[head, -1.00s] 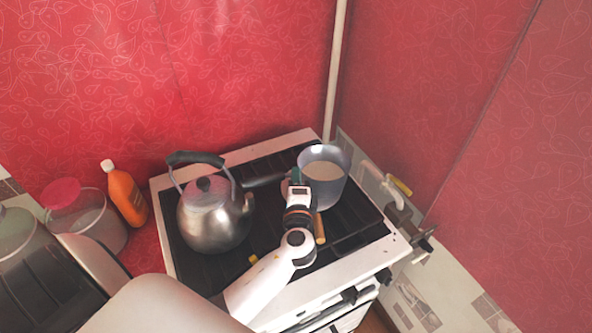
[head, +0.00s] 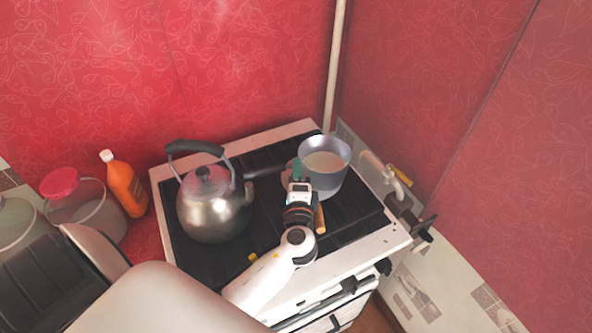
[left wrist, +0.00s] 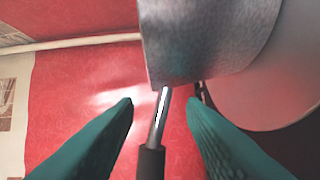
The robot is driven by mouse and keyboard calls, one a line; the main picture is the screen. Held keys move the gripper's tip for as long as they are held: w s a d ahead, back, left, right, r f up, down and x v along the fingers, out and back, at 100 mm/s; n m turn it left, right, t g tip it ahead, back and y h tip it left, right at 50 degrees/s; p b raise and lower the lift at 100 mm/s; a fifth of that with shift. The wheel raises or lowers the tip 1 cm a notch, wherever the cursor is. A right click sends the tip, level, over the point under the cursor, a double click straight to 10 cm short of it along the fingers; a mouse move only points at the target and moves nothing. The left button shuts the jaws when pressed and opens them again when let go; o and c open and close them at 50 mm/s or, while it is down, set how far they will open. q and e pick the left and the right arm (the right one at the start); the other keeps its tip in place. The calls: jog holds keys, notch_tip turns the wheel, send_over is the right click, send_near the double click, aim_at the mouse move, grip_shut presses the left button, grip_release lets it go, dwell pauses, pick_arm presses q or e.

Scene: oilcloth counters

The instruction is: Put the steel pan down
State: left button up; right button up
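The steel pan (head: 330,180) is a grey pot with pale contents, at the back right of the stove (head: 345,235), and appears to stand upright on it. Its dark handle (head: 265,172) points left towards the kettle. My left gripper (head: 297,172) is at the pan's left side, by the root of the handle. In the left wrist view, its green fingers (left wrist: 163,103) are apart, with the handle's metal rod and black grip (left wrist: 151,162) between them. I see gaps on both sides of the handle. The pan's wall (left wrist: 205,40) fills the top. My right gripper is not in view.
A steel kettle (head: 212,215) stands on the left of the stove, close to the handle's end. An orange bottle (head: 125,188) and a red-lidded jar (head: 85,215) are left of the stove. Red walls close in behind; a pale pipe (head: 335,70) runs up the corner.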

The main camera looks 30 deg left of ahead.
pick_arm(q)
jog(key=b+v, duration=0.3)
jog(key=v, duration=0.7)
jog(key=shift+s+d, duration=0.1)
